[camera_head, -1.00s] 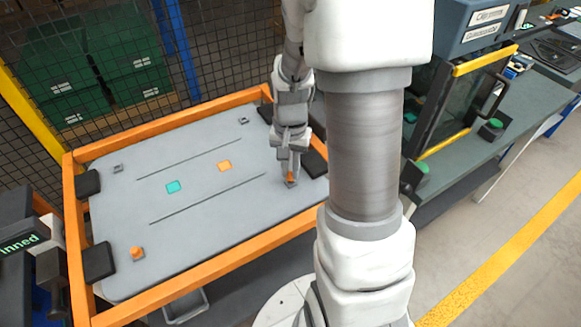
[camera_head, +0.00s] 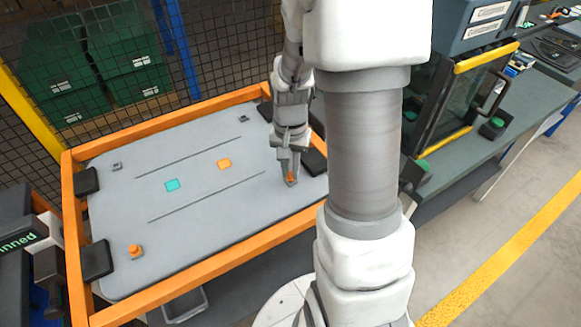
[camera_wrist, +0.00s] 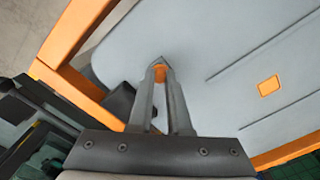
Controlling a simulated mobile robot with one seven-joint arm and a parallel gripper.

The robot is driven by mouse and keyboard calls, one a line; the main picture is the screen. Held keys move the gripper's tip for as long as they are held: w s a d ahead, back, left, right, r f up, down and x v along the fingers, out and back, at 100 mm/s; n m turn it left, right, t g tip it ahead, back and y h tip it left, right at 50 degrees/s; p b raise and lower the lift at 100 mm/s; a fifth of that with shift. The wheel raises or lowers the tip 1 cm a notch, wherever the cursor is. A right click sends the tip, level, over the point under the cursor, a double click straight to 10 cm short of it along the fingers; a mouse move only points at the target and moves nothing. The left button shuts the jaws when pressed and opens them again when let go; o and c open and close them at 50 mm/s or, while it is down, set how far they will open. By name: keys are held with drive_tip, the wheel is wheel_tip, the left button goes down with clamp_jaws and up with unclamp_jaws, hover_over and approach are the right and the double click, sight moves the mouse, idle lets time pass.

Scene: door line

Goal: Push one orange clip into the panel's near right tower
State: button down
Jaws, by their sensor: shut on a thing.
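My gripper (camera_head: 290,177) points down over the right part of the grey panel (camera_head: 215,205). It is shut on an orange clip (camera_head: 291,176), which sits at the near right tower (camera_head: 291,183). In the wrist view the orange clip (camera_wrist: 160,73) shows between the fingertips, with the grey tower (camera_wrist: 160,61) just beyond it. The fingers hide most of the clip, and I cannot tell how deep it sits. Another orange clip (camera_head: 135,250) stands on the near left tower. The far left tower (camera_head: 117,166) and far right tower (camera_head: 243,119) show no orange.
An orange frame (camera_head: 200,270) surrounds the panel, with black pads (camera_head: 98,259) at its edges. Teal (camera_head: 172,185) and orange (camera_head: 224,164) squares lie flat on the panel. A mesh fence (camera_head: 220,40) stands behind. A workbench with a glazed enclosure (camera_head: 450,90) is at right.

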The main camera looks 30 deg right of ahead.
drive_tip(key=shift+f+b, duration=0.3)
drive_tip(key=shift+f, duration=0.2)
idle(0.3)
drive_tip(key=c, duration=0.8)
unclamp_jaws()
drive_tip(key=shift+r, duration=0.15)
wheel_tip(320, 180, up, 17)
drive_tip(key=shift+r+p, duration=0.1)
drive_tip(key=shift+p, duration=0.8)
